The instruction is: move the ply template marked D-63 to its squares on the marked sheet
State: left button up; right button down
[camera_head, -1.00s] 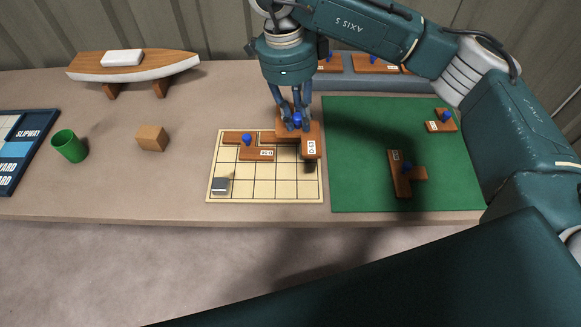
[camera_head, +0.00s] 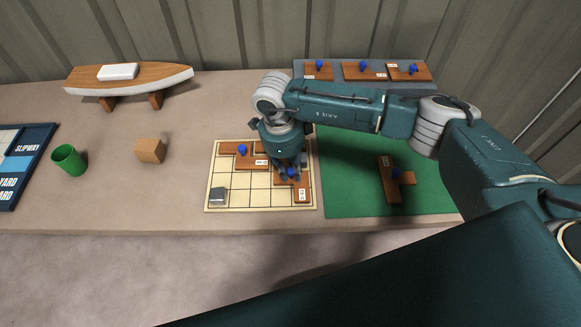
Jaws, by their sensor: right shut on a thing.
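My right gripper (camera_head: 290,170) points down over the right part of the marked sheet (camera_head: 235,203), shut on a brown ply template (camera_head: 301,183) by its blue knob. The template's small white label faces the front right; I cannot read it surely. The gripper hides part of the template and the squares under it, and I cannot tell whether it touches the sheet. Another brown template (camera_head: 228,148) with a blue knob lies at the sheet's back left, and a brown piece (camera_head: 261,146) shows beside it, partly hidden. My left gripper is not in view.
A grey block (camera_head: 217,195) stands on the sheet's front left corner. A green mat (camera_head: 350,200) at right holds a template (camera_head: 387,182). A grey rack (camera_head: 335,65) at the back holds several templates. A green cup (camera_head: 69,160), wooden block (camera_head: 150,150) and model hull (camera_head: 130,78) stand left.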

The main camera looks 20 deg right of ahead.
jog(key=shift+f, duration=0.1)
jog(key=c, duration=2)
grip_release()
jog(key=shift+f, duration=0.1)
jog(key=shift+c, duration=0.2)
jog(key=shift+o, duration=0.7)
jog(key=shift+r, duration=0.25)
jog(key=shift+w+a+r, duration=0.1)
jog(key=shift+r, duration=0.15)
notch_tip(320, 180, up, 11)
jog(key=a+b, duration=0.1)
jog(key=b, duration=0.2)
jog(key=shift+w+a+r+b, duration=0.15)
jog(key=shift+r+b, duration=0.05)
jog(key=shift+b, duration=0.15)
